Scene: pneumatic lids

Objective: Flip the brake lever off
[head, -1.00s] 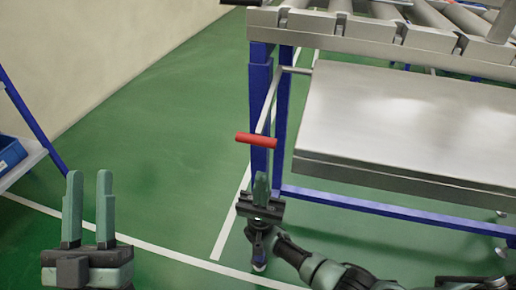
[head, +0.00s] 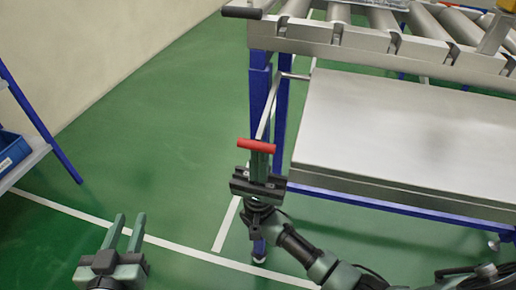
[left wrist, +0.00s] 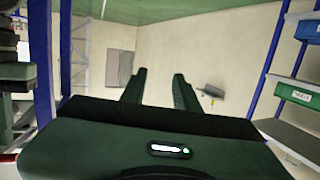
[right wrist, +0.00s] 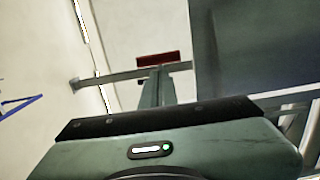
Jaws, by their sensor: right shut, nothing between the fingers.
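The brake lever has a red bar handle (head: 257,145) lying crosswise beside the blue leg at the left end of the roller table. My right gripper (head: 259,156) is shut and empty, with its fingertips right below the red handle in the head view. In the right wrist view the red handle (right wrist: 157,59) shows just past the tips of the shut fingers (right wrist: 158,72). I cannot tell whether they touch it. My left gripper (head: 129,218) is open and empty over the floor at the lower left, away from the lever.
The roller table (head: 400,48) stands at the back right, with a black grip (head: 241,12) at its left corner. A grey panel (head: 400,130) lies below the rollers. A blue rack with a bin (head: 12,152) stands at far left. The green floor between is clear.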

